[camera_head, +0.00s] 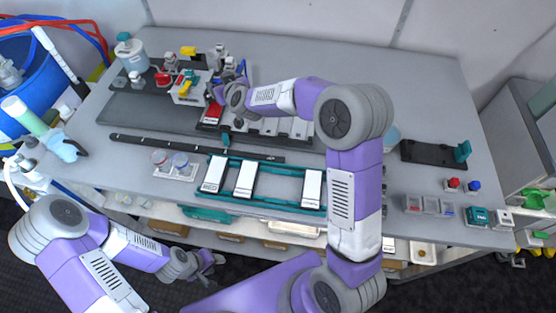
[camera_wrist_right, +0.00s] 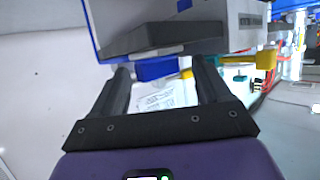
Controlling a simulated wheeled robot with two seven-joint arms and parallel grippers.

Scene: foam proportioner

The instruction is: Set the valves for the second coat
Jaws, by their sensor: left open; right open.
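The proportioner (camera_head: 186,95) stands at the back left of the table, with a yellow lever (camera_head: 187,51) at its back, another yellow handle (camera_head: 185,88) on its front and red-topped fittings (camera_head: 163,79) to its left. My right gripper (camera_head: 222,95) is just right of it, partly hidden by its own wrist. In the right wrist view the right gripper (camera_wrist_right: 162,80) is open, with a blue part (camera_wrist_right: 155,69) and a white printed label beyond its fingers. A yellow handle (camera_wrist_right: 264,60) shows right of the fingers. My left gripper (camera_head: 212,262) is low, below the table's front edge, clear of the valves.
A teal-capped jar (camera_head: 132,56) stands at the back left. White panels in a teal frame (camera_head: 262,183) lie at the front, beside a dark rail (camera_head: 195,149). The table's back right is clear.

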